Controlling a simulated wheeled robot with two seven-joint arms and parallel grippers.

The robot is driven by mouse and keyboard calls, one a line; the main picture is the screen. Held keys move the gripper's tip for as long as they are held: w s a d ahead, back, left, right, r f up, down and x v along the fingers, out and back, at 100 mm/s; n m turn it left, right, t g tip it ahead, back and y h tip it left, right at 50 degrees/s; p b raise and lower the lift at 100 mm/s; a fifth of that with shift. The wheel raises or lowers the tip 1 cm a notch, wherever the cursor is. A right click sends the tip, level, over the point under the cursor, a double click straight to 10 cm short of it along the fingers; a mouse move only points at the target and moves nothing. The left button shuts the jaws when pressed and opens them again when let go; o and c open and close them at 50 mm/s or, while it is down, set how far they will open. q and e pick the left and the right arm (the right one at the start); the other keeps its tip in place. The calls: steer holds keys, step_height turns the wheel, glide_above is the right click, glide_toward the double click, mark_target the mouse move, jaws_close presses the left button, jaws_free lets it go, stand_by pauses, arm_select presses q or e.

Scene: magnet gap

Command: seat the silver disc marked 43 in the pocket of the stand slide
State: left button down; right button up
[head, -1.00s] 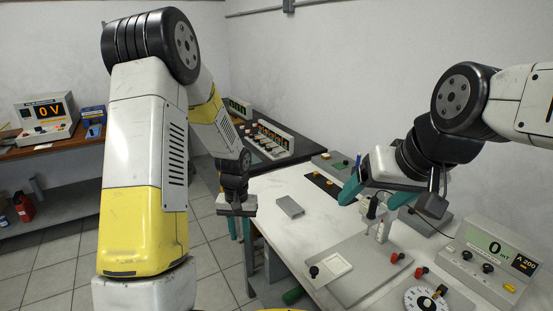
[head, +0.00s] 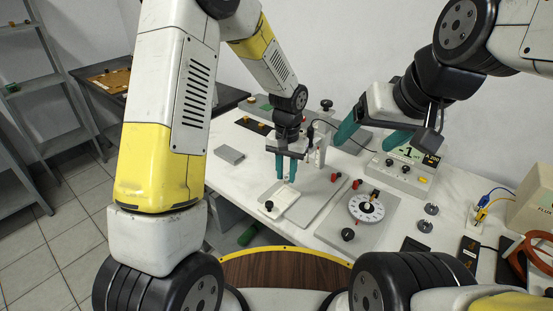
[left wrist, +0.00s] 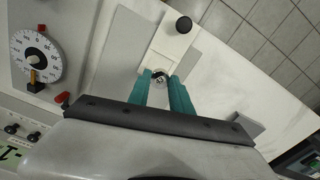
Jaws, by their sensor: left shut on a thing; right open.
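My left gripper (head: 286,179) points down over the stand (head: 318,205), shut on a small silver disc (left wrist: 160,77) that shows between its teal fingertips in the left wrist view. The disc's mark is only partly legible. The stand's pale slide (head: 284,204) has a black knob (head: 268,206) at its near end. The slide also shows beyond the fingertips in the left wrist view (left wrist: 172,42). The fingers and disc hide part of the slide, and I cannot tell whether the disc touches it. My right gripper (head: 373,137) is open and empty above the back of the table.
A white dial (head: 366,208) and red terminals stand right of the stand, with a meter (head: 402,170) behind. Two round silver pieces (head: 431,209) (head: 425,226) lie farther right. A grey block (head: 229,154) lies on the left part of the table, with bare surface around it.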

mark_target(286, 195)
arm_select(q)
steer(key=shift+d, duration=0.15)
steer(key=shift+f, duration=2.8)
steer(key=shift+f, duration=0.2)
steer(key=c, duration=1.1)
jaws_free()
steer(key=c, duration=0.5)
steer(key=shift+r, duration=0.15)
